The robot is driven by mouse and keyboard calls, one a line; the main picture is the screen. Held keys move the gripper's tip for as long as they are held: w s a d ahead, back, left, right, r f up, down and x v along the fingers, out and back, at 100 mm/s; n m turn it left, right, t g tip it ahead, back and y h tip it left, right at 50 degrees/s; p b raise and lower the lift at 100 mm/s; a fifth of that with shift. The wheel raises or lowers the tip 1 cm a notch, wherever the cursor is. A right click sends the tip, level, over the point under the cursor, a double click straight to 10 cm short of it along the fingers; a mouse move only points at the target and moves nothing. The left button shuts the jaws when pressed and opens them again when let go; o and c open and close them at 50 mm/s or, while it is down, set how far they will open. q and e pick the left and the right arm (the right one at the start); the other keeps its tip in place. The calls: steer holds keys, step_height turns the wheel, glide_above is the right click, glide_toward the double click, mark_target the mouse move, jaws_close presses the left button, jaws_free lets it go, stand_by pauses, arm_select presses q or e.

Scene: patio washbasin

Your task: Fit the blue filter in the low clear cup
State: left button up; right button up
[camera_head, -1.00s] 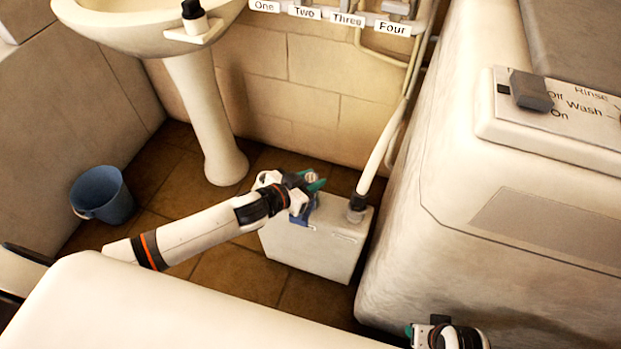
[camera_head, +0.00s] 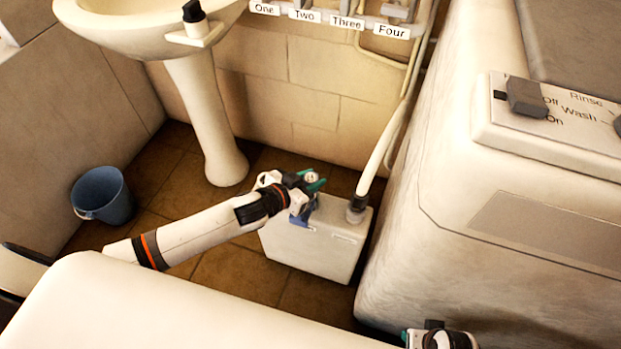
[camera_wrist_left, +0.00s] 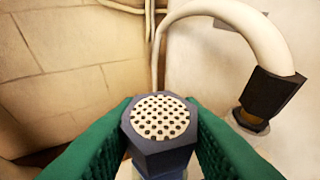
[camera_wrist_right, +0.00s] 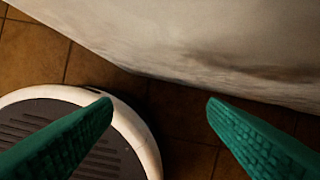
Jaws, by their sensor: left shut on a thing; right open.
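The blue filter (camera_wrist_left: 160,143) is a dark blue hexagonal piece with a pale perforated top, seen in the left wrist view. My left gripper (camera_head: 314,182) is shut on it, one green finger on each side, above the left part of a white box (camera_head: 330,252) on the floor. In the head view the filter is small and mostly covered by the gripper. I cannot make out the low clear cup; the area directly below the filter is hidden. My right gripper (camera_wrist_right: 160,105) is open and empty, low beside the big pale machine.
A pale hose (camera_head: 378,150) rises from the box's right side, close to my left gripper. The washing machine (camera_head: 480,200) stands to the right. A basin pedestal (camera_head: 205,115) and a blue bucket (camera_head: 103,196) are left. Tiled floor between them is clear.

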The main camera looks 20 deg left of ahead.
steer(key=shift+w, duration=0.15)
stand_by(0.6)
steer(key=shift+s+f, duration=0.25)
steer(key=shift+f, duration=0.2)
steer(key=shift+f, duration=0.1)
steer(key=shift+w, duration=0.1)
steer(key=shift+f, duration=0.15)
arm_select(q)
steer(key=shift+p, duration=0.3)
arm_select(e)
steer(key=shift+f, duration=0.2)
arm_select(q)
steer(key=shift+f, duration=0.15)
arm_select(e)
steer(key=shift+r, duration=0.2)
